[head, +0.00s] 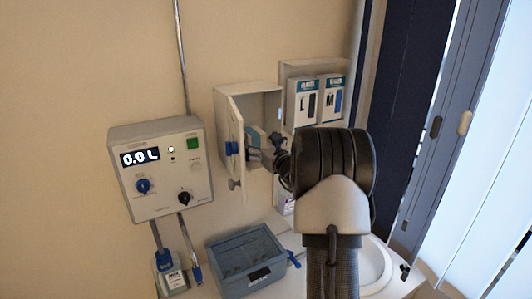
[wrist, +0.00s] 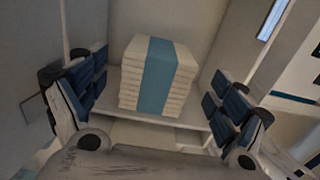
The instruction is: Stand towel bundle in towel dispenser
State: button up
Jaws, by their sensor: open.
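The towel bundle (wrist: 182,82) is a stack of folded cream towels with a blue band. In the wrist view it rests on the pale floor of the towel dispenser (wrist: 110,102), its layers lying flat. In the head view the dispenser (head: 246,98) is a white wall box with its door (head: 236,160) swung open. My gripper (head: 262,150) reaches into the open front. Its blue-padded fingers are wide apart, one on each side of the bundle and clear of it. My arm hides part of the dispenser in the head view.
A grey control box (head: 160,190) hangs on the left wall. A blue-grey bin (head: 247,264) stands below on the counter, beside a white sink (head: 378,267). Glove boxes (head: 318,102) sit in a holder right of the dispenser. Window blinds are at far right.

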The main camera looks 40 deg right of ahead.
jog(key=b+v, duration=0.1)
jog(key=v, duration=0.4)
jog(key=shift+s+a, duration=0.1)
jog(key=shift+s, duration=0.1)
